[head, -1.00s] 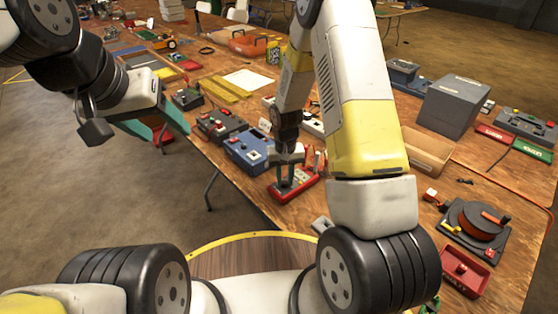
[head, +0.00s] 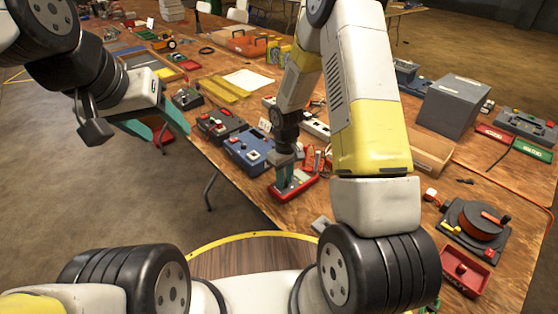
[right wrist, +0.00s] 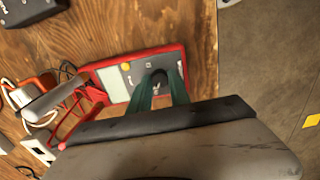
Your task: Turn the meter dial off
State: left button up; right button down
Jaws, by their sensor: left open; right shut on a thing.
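The meter (head: 300,191) is a red-framed box lying near the table's front edge. In the right wrist view, the meter (right wrist: 112,84) shows a grey face, a pale screen, a yellow button and a dark dial (right wrist: 157,77). My right gripper (head: 284,186) points down onto the meter. Its teal fingers (right wrist: 158,92) are shut on the dial, one on each side; they hide part of it. The dial's exact setting is too small to read. My left gripper (head: 170,133) is open and empty, off the table's left edge.
A blue box (head: 246,151) stands just left of the meter, with a dark switch box (head: 219,126) beyond it. Red leads (right wrist: 88,110) lie beside the meter. A red tray (head: 466,272) and an orange reel (head: 480,220) are at the right.

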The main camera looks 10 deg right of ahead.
dwell(0.3)
jog(key=c, duration=1.2)
grip_release()
jog(key=shift+r, duration=3.9)
jog(key=s+d+r+m+t, duration=0.15)
jog(key=s+r, duration=0.25)
jog(key=r, duration=0.6)
jog(key=s+d+r+m+t, duration=0.15)
jog(key=s+r, duration=0.25)
jog(key=r, duration=0.6)
jog(key=s+r+m+t, duration=0.1)
jog(key=s+r, duration=0.1)
jog(key=s, duration=0.2)
jog(key=s+r+m+t+y, duration=0.1)
jog(key=s+r, duration=0.2)
jog(key=s, duration=0.1)
jog(key=s+r+m+t+y, duration=0.1)
jog(key=s+r, duration=0.2)
jog(key=s, duration=0.2)
jog(key=shift+r, duration=0.15)
